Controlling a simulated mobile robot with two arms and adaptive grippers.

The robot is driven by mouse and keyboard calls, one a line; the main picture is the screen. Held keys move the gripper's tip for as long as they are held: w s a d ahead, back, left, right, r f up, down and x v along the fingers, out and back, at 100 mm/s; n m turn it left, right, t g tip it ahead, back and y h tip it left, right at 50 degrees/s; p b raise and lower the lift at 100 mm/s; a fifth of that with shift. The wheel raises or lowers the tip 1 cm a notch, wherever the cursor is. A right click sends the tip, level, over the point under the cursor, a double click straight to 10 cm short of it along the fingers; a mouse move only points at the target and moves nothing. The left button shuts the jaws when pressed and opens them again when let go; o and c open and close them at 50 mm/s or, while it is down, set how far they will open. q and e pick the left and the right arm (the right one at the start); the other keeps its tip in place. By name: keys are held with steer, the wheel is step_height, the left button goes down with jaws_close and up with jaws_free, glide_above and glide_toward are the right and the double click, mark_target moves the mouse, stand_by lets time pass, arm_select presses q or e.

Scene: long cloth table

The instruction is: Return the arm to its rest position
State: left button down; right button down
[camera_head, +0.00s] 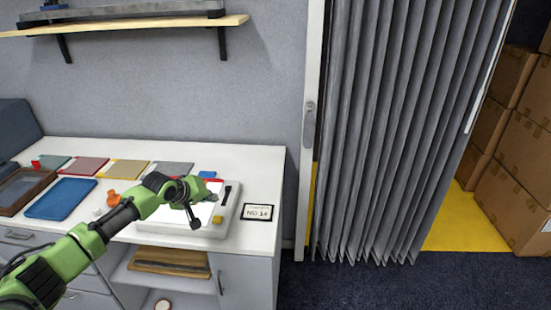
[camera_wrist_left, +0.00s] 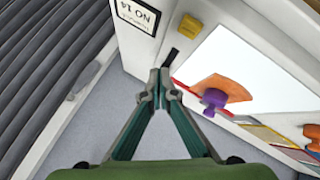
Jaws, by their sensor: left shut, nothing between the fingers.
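My green left arm comes in from the left in the head view. Its gripper (camera_head: 203,197) is over the white flat device on the counter, near its right part. In the left wrist view the two fingers of the gripper (camera_wrist_left: 160,82) meet at their tips, with nothing between them. Beyond them the device's white sheet (camera_wrist_left: 265,65) shows, with an orange piece (camera_wrist_left: 225,87) and a purple knobbed object (camera_wrist_left: 214,98) on it. The arm hides part of the device in the head view. My right gripper is not in view.
The white counter (camera_head: 262,165) holds a blue tray (camera_head: 61,198), a brown frame (camera_head: 22,188), coloured sheets and a "NO.14" card (camera_head: 258,212). A wooden shelf (camera_head: 130,24) hangs above. A grey folding curtain (camera_head: 400,130) and cardboard boxes (camera_head: 515,190) are right of the counter.

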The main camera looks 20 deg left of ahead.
arm_select(q)
steer(key=s+d+f+m+g+h, duration=0.15)
steer(key=s+d+f+m, duration=0.25)
steer(key=s+d+f, duration=0.5)
steer(key=s+d+f+m+g+h, duration=0.15)
steer(key=s+d+f+m, duration=0.25)
steer(key=s+d, duration=0.95)
steer(key=s+r+m+g+y, duration=0.1)
steer(key=s+r+y, duration=0.1)
steer(key=s, duration=0.8)
steer(key=s+r+m+g+y, duration=0.1)
steer(key=s+g+y, duration=0.1)
steer(key=s, duration=0.7)
step_height(320, 180, down, 29)
steer(key=s+g+b, duration=0.1)
steer(key=b, duration=0.3)
steer(key=s+a+f+g+b, duration=0.1)
steer(key=s+a+f+b, duration=0.2)
steer(key=s+f, duration=1.4)
step_height(320, 180, down, 3)
steer(key=shift+s+f, duration=0.1)
steer(key=shift+s, duration=0.3)
